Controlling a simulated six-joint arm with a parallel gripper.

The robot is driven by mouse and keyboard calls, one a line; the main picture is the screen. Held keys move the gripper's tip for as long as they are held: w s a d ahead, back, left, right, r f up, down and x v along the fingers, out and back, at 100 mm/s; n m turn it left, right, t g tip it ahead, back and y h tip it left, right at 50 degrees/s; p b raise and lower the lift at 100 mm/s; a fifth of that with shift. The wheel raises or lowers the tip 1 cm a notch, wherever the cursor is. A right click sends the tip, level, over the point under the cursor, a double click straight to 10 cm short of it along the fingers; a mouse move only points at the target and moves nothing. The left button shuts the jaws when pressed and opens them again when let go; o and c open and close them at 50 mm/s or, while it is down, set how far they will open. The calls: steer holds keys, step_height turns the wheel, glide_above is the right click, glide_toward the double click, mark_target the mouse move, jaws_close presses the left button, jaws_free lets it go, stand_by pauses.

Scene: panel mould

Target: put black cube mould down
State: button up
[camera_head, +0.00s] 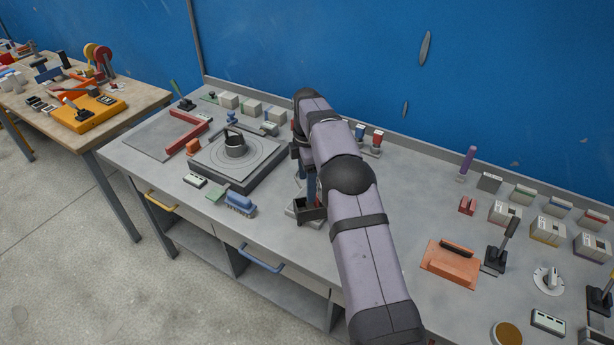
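The black cube mould (309,212) looks like a small open-topped dark box near the middle of the grey bench. It is at or just above a light grey plate (292,212); I cannot tell whether it touches the plate. My gripper (311,193) points down right at the mould, with its lower end at the mould's back side. My arm covers much of the gripper and the area to the right of the mould. The fingertips are too small and hidden to show whether they are closed on the mould.
An orange plate with a black handle (450,262) lies to the right. Several small blocks line the bench's back. The bench's front edge is close to the mould.

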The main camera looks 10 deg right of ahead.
step_height(320, 180, up, 4)
steer(key=shift+r, duration=0.1)
stand_by(0.4)
steer(key=s+a+f+m, duration=0.1)
steer(key=s+f+m, duration=0.1)
steer(key=s+m, duration=0.7)
steer(key=s+a+f+m, duration=0.2)
steer(key=s+m, duration=0.7)
steer(key=s, duration=1.7)
steer(key=shift+s+f, duration=0.25)
steer(key=shift+s, duration=0.05)
